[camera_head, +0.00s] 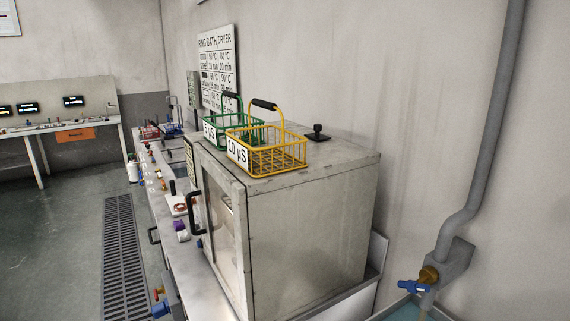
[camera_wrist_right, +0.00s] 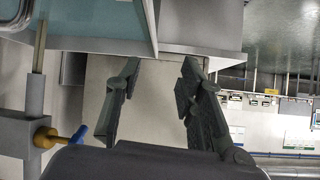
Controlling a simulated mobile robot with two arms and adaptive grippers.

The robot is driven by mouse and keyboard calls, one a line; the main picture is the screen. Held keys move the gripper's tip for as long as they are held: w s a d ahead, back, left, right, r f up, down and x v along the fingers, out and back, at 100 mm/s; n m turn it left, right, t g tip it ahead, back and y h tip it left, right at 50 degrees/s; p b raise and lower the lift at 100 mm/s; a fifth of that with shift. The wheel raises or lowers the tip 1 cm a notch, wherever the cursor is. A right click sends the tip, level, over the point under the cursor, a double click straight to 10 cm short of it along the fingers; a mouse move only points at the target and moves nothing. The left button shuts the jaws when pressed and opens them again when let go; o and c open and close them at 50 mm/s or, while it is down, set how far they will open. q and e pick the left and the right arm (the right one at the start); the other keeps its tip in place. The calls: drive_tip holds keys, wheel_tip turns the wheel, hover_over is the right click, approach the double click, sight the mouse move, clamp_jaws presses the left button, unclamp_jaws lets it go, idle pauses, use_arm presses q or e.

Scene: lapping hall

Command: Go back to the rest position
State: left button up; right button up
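My right gripper (camera_wrist_right: 158,78) shows in the right wrist view with its two dark fingers spread apart. Nothing is held between them, and a plain pale surface lies behind the gap. Neither gripper shows in the head view, and my left gripper is in no view.
A grey dryer cabinet (camera_head: 310,220) stands on the bench along the wall. A yellow wire basket (camera_head: 278,158) and a green one (camera_head: 247,132) sit on its top. A blue-handled valve (camera_head: 414,287) is at lower right, also in the wrist view (camera_wrist_right: 78,134). The floor at left is open.

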drive_tip(key=s+a+f+m+g+h, duration=0.1)
drive_tip(key=s+a+f+g+h, duration=0.15)
drive_tip(key=s, duration=0.55)
drive_tip(key=s+a+f+m+g+h, duration=0.15)
drive_tip(key=s+g, duration=0.25)
drive_tip(key=s, duration=0.5)
wheel_tip(320, 180, down, 27)
drive_tip(key=s+g+b, duration=0.1)
drive_tip(key=s+g, duration=0.1)
drive_tip(key=s+d+f+n, duration=0.1)
drive_tip(key=s+d+f, duration=0.1)
drive_tip(key=s+f, duration=1.4)
drive_tip(key=shift+d+g+h+b, duration=0.25)
drive_tip(key=shift+g+h+b, duration=0.1)
drive_tip(key=shift+h+b, duration=0.1)
